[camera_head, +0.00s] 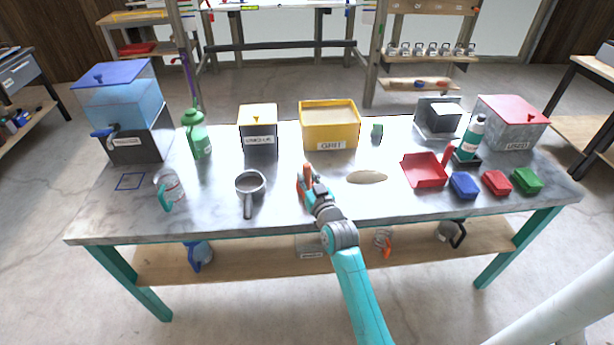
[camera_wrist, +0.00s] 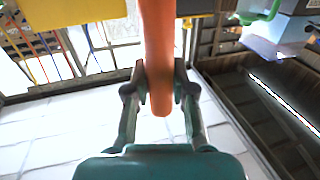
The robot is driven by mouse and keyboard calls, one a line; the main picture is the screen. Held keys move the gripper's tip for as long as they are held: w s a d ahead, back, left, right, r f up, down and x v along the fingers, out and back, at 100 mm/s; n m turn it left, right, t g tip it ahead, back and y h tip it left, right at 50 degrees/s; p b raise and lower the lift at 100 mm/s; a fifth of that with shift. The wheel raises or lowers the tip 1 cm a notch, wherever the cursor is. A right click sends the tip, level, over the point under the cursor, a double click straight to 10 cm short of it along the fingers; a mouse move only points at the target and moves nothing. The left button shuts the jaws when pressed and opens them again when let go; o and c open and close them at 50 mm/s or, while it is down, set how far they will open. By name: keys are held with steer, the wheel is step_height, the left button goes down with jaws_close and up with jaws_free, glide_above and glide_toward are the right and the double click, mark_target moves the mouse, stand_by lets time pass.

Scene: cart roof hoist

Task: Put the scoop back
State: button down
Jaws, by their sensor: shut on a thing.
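My gripper (camera_head: 311,190) is shut on an orange handle (camera_wrist: 157,40), which appears to be the scoop's. The wrist view shows the handle between the two fingers (camera_wrist: 160,88), running up out of the picture. In the head view the orange scoop (camera_head: 307,171) is just beyond my gripper, over the middle of the table, in front of the yellow bin labelled GRIT (camera_head: 330,143). Its far end is small and unclear there, and I cannot tell whether it touches the table.
A sand-coloured patch (camera_head: 367,177) lies right of my gripper; a grey cup with a handle (camera_head: 250,184) stands left. A red dustpan (camera_head: 425,171) and blue, red and green blocks (camera_head: 526,180) are at right. A yellow-topped box (camera_head: 258,143) and green bottle (camera_head: 197,140) stand behind left.

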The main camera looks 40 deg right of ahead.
steer(key=c, duration=1)
jaws_free()
steer(key=shift+f, duration=0.1)
steer(key=shift+s, duration=0.1)
steer(key=v, duration=1.2)
